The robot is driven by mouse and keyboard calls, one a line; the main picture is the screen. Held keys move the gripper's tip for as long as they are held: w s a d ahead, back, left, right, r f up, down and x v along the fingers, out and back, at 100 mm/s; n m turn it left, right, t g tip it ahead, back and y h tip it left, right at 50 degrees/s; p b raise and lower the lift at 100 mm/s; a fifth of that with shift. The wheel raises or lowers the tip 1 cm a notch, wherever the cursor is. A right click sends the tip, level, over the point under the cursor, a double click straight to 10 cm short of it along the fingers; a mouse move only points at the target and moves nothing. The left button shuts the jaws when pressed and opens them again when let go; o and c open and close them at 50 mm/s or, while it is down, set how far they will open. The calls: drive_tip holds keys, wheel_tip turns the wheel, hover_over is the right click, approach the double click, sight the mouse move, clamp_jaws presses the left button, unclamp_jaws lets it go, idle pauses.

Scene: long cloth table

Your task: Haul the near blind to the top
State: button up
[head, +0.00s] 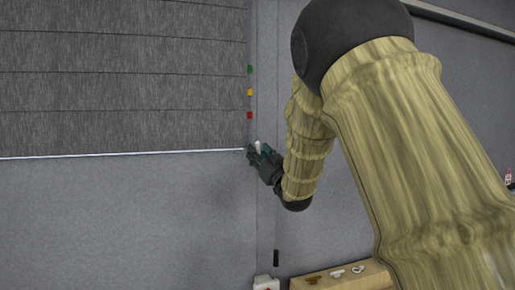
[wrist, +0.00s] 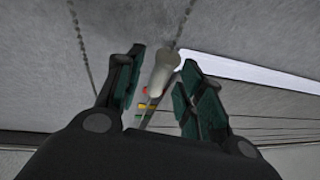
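A grey pleated blind (head: 120,85) hangs at the left in the head view, its pale bottom bar (head: 120,154) about halfway down the picture. Green, yellow and red marks (head: 250,92) run down the wall strip by its right edge; they also show in the wrist view (wrist: 148,105). My gripper (head: 256,150) is below the red mark, close to the end of the bottom bar. In the wrist view, a pale cylindrical pull (wrist: 166,64) on a beaded cord (wrist: 183,22) lies between my gripper's fingers (wrist: 163,78). The fingers look open, with a small gap at the left.
A second beaded cord (wrist: 78,38) hangs left of the pull in the wrist view. A wooden box (head: 340,278) with small pieces stands at the bottom of the head view, near a white object (head: 266,283). A dark handle-like piece (head: 276,258) is above that.

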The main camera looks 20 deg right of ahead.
drive_tip(key=shift+x, duration=0.75)
clamp_jaws()
drive_tip(key=shift+f, duration=0.15)
